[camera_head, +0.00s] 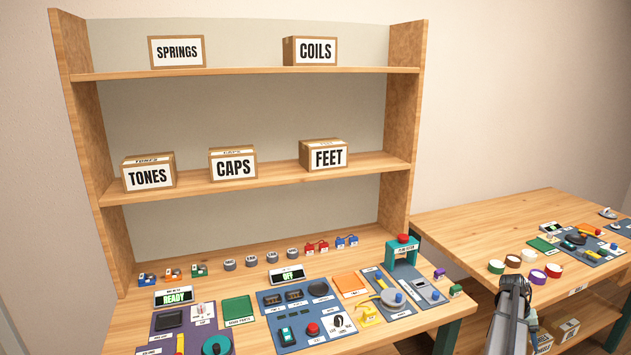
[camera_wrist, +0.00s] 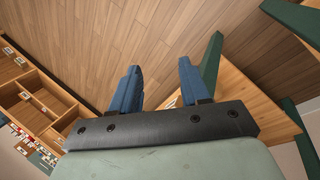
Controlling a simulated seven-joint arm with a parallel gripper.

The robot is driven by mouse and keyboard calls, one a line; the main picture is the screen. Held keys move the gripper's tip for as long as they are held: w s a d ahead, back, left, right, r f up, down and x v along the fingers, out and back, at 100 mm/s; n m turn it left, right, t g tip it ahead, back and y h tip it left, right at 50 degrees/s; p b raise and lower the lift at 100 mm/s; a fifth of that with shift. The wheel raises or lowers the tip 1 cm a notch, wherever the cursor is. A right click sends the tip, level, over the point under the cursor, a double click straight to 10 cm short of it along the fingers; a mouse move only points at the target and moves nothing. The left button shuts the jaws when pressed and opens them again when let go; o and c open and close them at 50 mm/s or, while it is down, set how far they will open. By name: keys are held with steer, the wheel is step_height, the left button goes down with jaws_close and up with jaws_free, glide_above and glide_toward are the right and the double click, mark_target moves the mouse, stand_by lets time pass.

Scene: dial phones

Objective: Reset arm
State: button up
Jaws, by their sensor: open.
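My gripper (camera_wrist: 160,72) shows in the wrist view with its two blue fingers spread apart. Nothing is between them; the wooden floor shows through the gap. In the head view a dark grey part of my arm rises at the lower right, in front of the right-hand table. The fingers cannot be made out there. The arm appears apart from the items on both tables.
The left workbench (camera_head: 254,249) holds panels, a READY display (camera_head: 173,297) and an OFF display (camera_head: 287,275).

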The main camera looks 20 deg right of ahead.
steer(key=a+f+n, duration=0.4)
steer(key=a+f, duration=0.5)
steer(key=f, duration=0.4)
steer(key=w+a+f+n, duration=0.1)
steer(key=a+f, duration=0.3)
steer(key=a, duration=0.6)
steer(key=a+f+n+y, duration=0.1)
steer(key=a+f, duration=0.4)
steer(key=a, duration=0.4)
steer(key=w+a+f+n, duration=0.1)
steer(key=a+f, duration=0.3)
steer(key=a, duration=0.6)
steer(key=s+a+f+n+g+y, duration=0.15)
steer(key=s+a, duration=0.25)
steer(key=a, duration=0.5)
steer(key=s+a+f+t, duration=0.1)
steer(key=s+a+f, duration=0.25)
steer(key=a, duration=0.55)
steer(key=s+a+n+g, duration=0.1)
steer(key=s+a+g, duration=0.1)
steer(key=s+a, duration=1)
steer(key=shift+s+a, duration=0.25)
steer(key=shift+s, duration=0.2)
steer(key=shift+r, duration=0.1)
